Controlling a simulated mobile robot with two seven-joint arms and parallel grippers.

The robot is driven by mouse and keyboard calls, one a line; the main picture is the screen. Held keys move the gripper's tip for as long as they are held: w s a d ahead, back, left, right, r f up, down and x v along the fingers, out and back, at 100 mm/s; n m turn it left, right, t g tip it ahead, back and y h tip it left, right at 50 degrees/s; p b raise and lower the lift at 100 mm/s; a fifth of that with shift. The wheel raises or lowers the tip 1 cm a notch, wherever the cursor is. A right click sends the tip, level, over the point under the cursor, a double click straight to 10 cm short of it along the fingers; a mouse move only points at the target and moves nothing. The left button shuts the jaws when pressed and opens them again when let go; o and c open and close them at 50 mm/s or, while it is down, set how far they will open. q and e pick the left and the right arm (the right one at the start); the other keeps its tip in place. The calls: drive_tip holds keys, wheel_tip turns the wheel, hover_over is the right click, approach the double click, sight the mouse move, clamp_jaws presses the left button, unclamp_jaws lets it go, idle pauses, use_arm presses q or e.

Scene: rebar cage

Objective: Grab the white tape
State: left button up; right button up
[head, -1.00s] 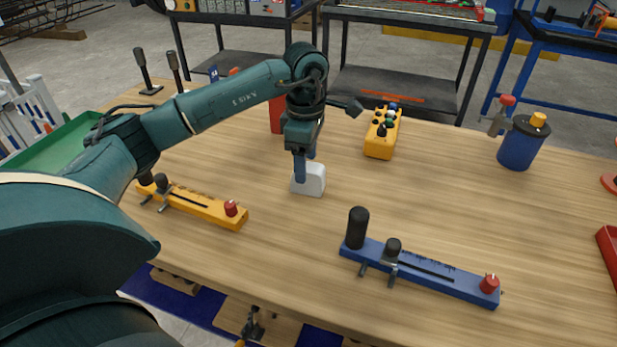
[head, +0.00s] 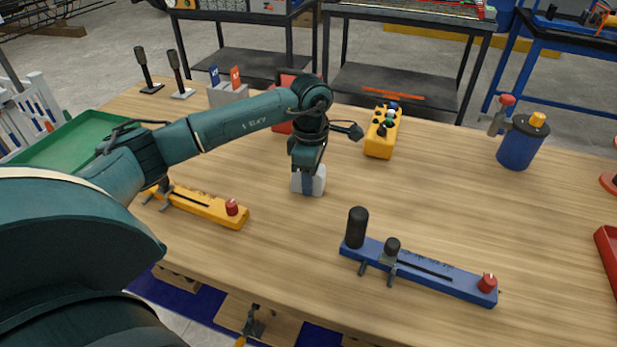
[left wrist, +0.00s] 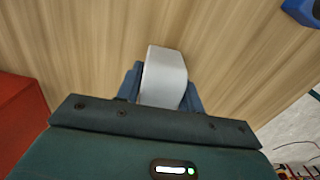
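The white tape (head: 320,182) shows as a pale, rounded white block on the wooden table, near the middle of the head view. My left gripper (head: 308,185) points down at it, with one blue finger in front of the block. In the left wrist view the white block (left wrist: 165,75) lies between the two fingers of my left gripper (left wrist: 162,90), one on each side. I see no clear gap, but cannot tell whether the fingers press on it. The far finger is hidden in the head view. My right gripper is not in view.
A yellow button box (head: 381,140) stands behind to the right, with a red object (head: 287,84) behind my arm. A yellow fixture (head: 205,206) lies to the left, a blue fixture (head: 430,273) in front right. A blue canister (head: 522,145) is farther right. Table between is clear.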

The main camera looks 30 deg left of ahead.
use_arm(q)
drive_tip(key=c, duration=0.7)
